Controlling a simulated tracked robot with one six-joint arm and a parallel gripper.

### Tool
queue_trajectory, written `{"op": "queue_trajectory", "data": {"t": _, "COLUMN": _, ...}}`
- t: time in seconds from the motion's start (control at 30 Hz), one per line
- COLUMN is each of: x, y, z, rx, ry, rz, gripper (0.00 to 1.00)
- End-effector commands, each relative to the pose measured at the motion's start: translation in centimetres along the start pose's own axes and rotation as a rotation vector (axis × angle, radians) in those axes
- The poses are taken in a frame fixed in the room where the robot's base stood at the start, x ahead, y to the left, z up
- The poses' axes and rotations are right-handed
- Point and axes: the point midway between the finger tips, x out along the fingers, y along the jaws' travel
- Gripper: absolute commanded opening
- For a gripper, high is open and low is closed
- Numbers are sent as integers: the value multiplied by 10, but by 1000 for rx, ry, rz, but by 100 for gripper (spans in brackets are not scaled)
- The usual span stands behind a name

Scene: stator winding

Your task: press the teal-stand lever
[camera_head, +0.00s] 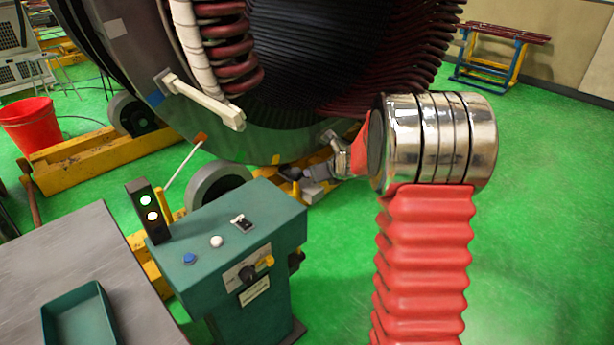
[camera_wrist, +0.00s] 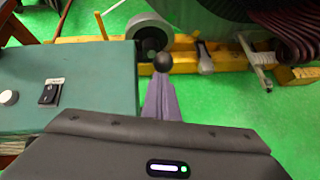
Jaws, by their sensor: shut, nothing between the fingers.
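The teal stand (camera_head: 230,240) is left of centre in the head view. A small black lever switch (camera_head: 242,223) sits on its top near the back right corner. In the wrist view the same black switch (camera_wrist: 50,92), with a pale label, is at the left on the teal top (camera_wrist: 100,75). My gripper (camera_head: 296,172) is beyond the stand's back right corner, apart from the switch. In the wrist view my gripper (camera_wrist: 163,70) is shut and empty, right of the stand's edge. A dark round tip shows at its end.
The stand top also has a white button (camera_head: 216,241) and a blue button (camera_head: 190,258). A lamp post (camera_head: 147,212) stands at its left corner. The large stator (camera_head: 240,135) is close behind. A grey table (camera_head: 85,260) with a teal tray is at the left. Green floor lies right.

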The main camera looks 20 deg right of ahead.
Motion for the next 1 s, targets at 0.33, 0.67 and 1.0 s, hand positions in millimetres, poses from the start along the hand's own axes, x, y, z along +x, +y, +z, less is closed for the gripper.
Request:
{"op": "queue_trajectory", "data": {"t": 0.33, "x": -42, "y": 1, "z": 14, "rx": 0, "ry": 0, "rz": -3, "gripper": 0}}
{"op": "queue_trajectory", "data": {"t": 0.67, "x": -53, "y": 2, "z": 18, "rx": 1, "ry": 2, "rz": -2, "gripper": 0}}
{"op": "queue_trajectory", "data": {"t": 1.0, "x": -53, "y": 2, "z": 18, "rx": 1, "ry": 2, "rz": -3, "gripper": 0}}
